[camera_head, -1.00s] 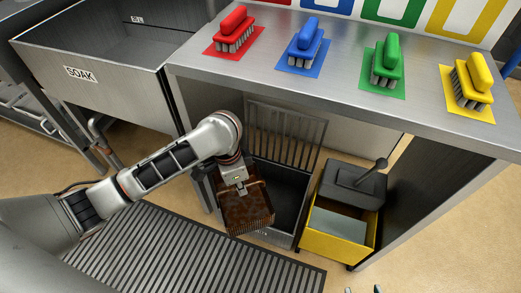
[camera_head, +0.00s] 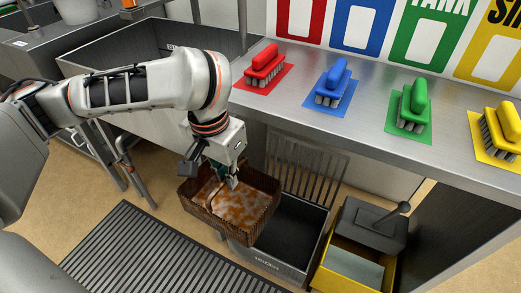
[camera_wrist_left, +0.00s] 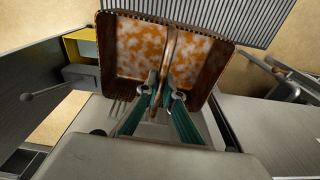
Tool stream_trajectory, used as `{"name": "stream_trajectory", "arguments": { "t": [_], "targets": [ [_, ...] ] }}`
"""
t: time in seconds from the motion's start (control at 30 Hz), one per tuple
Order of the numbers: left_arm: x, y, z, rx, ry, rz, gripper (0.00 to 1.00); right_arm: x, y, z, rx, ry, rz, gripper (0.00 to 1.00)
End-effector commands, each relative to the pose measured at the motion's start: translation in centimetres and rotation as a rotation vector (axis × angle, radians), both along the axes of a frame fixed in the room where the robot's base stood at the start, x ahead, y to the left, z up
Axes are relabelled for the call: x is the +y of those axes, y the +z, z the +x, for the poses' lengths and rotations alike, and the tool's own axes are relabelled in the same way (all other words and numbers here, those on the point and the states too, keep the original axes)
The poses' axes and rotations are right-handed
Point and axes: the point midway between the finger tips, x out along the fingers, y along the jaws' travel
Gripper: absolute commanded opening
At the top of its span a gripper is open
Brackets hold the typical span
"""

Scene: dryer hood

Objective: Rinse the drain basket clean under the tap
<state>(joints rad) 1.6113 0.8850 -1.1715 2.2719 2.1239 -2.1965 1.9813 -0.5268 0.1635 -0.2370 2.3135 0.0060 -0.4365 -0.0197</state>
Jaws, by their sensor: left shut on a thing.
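The drain basket (camera_head: 264,185) is a brown, rusty-looking box with ribbed walls, and orange-brown and white patches cover its inside floor. My left gripper (camera_head: 229,181) is shut on the basket and holds it in the air in front of the counter. In the left wrist view, the green-sided fingers (camera_wrist_left: 164,98) close at the thin upright bar (camera_wrist_left: 167,55) in the middle of the basket (camera_wrist_left: 215,88). A steel sink (camera_head: 110,55) stands at the back left. A vertical pipe rises behind it, but I cannot tell whether it is the tap.
Red (camera_head: 264,66), blue (camera_head: 333,84), green (camera_head: 412,106) and yellow (camera_head: 503,130) brushes stand on the steel counter (camera_head: 370,125). Below are an open dark bin (camera_head: 287,262) and a yellow bucket (camera_head: 350,272). A slatted floor mat (camera_head: 150,258) lies at the front.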

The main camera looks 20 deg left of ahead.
Motion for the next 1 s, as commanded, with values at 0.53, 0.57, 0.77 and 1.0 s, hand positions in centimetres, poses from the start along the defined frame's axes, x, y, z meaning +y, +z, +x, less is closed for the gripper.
{"name": "stream_trajectory", "arguments": {
  "t": [0.53, 0.57, 0.77, 1.0],
  "targets": [
    [0.2, 3.7, -0.8, -0.01, 0.093, -0.002, 0.0, -0.1, 2.2, 0.7, -0.03, -0.004, -0.001, 0.4],
    [0.2, 3.8, -0.8, -0.01, 0.093, -0.002, 0.0, -0.2, 2.2, 0.6, -0.029, -0.005, -0.002, 0.4],
    [0.0, 4.2, -1.0, -0.01, 0.087, -0.002, 0.0, -0.4, 3.5, 1.2, -0.046, -0.01, -0.005, 0.4],
    [-0.2, 4.5, -1.8, -0.01, 0.087, -0.003, 0.0, -0.6, 4.7, 0.8, -0.038, -0.024, 0.001, 0.4]
  ]
}}
